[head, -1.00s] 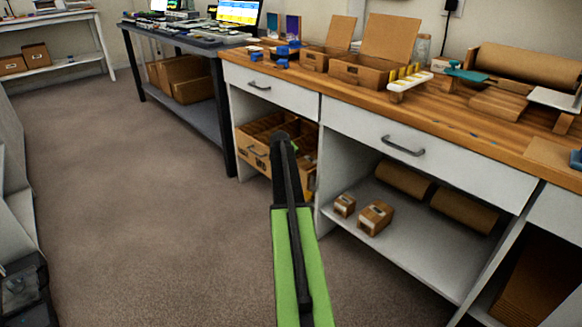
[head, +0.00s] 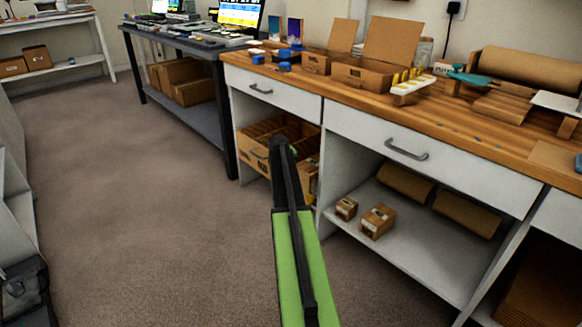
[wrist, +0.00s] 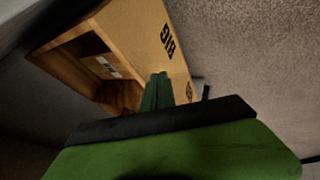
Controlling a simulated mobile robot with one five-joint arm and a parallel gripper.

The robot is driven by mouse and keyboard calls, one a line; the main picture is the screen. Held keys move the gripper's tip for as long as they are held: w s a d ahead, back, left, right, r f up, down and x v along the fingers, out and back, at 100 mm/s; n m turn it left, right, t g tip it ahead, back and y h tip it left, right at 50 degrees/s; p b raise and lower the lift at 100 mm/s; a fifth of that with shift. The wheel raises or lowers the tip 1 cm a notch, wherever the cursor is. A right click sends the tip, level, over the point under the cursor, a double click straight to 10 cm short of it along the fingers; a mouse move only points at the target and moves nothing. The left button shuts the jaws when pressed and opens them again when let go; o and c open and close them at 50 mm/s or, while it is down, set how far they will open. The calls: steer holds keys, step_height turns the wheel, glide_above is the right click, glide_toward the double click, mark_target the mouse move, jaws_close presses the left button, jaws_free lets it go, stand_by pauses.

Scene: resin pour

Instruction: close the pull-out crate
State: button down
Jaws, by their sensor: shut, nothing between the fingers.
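In the wrist view the crate's lettered wall (wrist: 150,32) fills the upper middle. My gripper (wrist: 158,78) is shut and empty, its dark green fingers close in front of that wall. I cannot tell whether they touch it. In the head view the fingertips are hidden.
White drawers (head: 400,170) with grey handles sit above the bays. The shelf (head: 400,245) to the right holds small boxes and brown rolls. A dark table (head: 215,125) stands to the left. Carpeted floor (head: 140,220) in front is clear.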

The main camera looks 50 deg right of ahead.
steer(key=a+f+p+v, duration=0.1)
steer(key=p+v, duration=0.7)
steer(key=v, duration=0.3)
steer(key=shift+a+r, duration=0.15)
steer(key=shift+a, duration=0.25)
